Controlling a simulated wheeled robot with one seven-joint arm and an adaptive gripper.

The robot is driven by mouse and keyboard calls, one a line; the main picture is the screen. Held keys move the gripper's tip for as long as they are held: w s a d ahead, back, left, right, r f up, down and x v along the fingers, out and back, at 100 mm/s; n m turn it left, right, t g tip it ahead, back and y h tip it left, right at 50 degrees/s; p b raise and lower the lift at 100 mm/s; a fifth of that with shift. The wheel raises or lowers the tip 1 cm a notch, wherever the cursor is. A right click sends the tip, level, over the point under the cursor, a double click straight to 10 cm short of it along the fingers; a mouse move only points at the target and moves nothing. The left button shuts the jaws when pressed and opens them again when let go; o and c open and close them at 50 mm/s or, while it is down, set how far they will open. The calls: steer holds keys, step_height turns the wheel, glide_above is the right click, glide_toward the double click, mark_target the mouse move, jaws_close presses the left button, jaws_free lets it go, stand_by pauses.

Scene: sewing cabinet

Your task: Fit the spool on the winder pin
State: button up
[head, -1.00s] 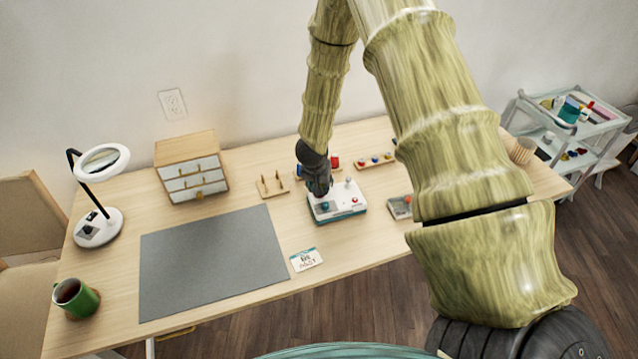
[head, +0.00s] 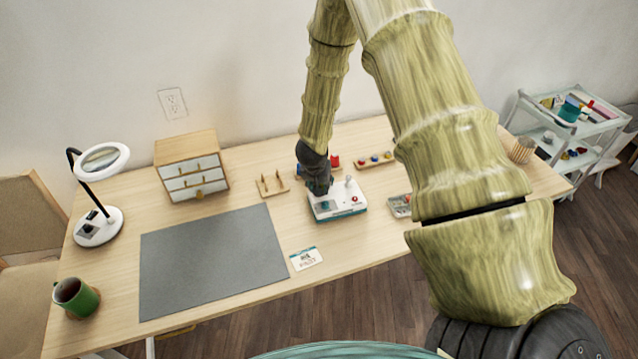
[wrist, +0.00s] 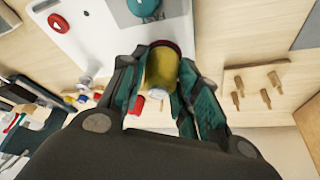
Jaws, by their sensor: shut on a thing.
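My gripper (wrist: 160,85) is shut on a yellow spool (wrist: 160,68) in the wrist view. A dark red rim shows at the spool's far end and a pale end faces the camera. The white winder (wrist: 92,35) lies beyond the fingers, with a teal knob (wrist: 143,6) and a red ring-shaped part (wrist: 57,23). In the head view my gripper (head: 319,184) is over the back left part of the winder (head: 338,208); the spool cannot be made out there. I cannot make out the winder pin, nor whether the spool touches it.
A rack with wooden pegs (head: 271,186) stands left of the winder, and a rack of coloured spools (head: 375,160) behind it to the right. A metal tray (head: 399,206) is to the right. The grey mat (head: 213,258) is clear. A drawer box (head: 190,167) stands at the back.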

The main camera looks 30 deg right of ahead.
steer(key=o, duration=0.9)
steer(key=shift+c, duration=0.2)
steer(key=v, duration=1.2)
steer(key=shift+f, duration=0.1)
